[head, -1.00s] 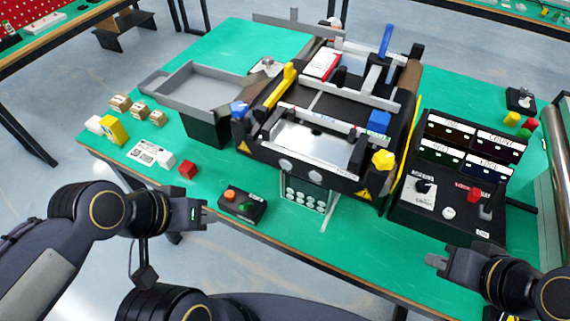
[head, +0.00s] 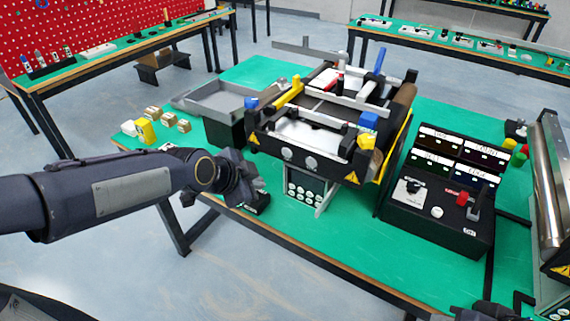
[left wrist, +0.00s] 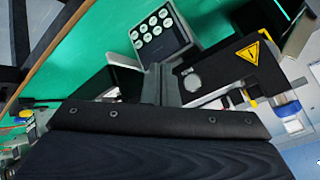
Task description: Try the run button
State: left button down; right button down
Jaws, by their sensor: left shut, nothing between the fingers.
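A small black button box (head: 258,204) sits at the front edge of the green table. The orange and green buttons it showed earlier are now hidden behind my left gripper. My left gripper (head: 256,184) is shut and empty, right over or against this box; I cannot tell whether it touches a button. In the left wrist view its shut fingers (left wrist: 161,84) point toward the conveyor's front. Only a dark part of my right gripper (head: 485,311) shows at the bottom edge, and its jaws are unclear. No label for run is readable.
The mini conveyor (head: 320,135) stands behind the box, with a keypad (head: 305,188) below its front. A black control panel (head: 436,205) with a red knob is on the right. A grey tray (head: 222,98) and several small blocks (head: 146,131) are on the left.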

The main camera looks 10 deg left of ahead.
aim_at(287, 153)
pick_arm(q)
jog(key=shift+w, duration=0.1)
jog(key=w+d+p, duration=0.2)
jog(key=w+d, duration=0.1)
jog(key=w, duration=0.5)
dwell(0.4)
dwell(0.9)
jog(key=shift+w, duration=0.15)
dwell(0.8)
jog(key=shift+w+d, duration=0.1)
jog(key=shift+w, duration=0.2)
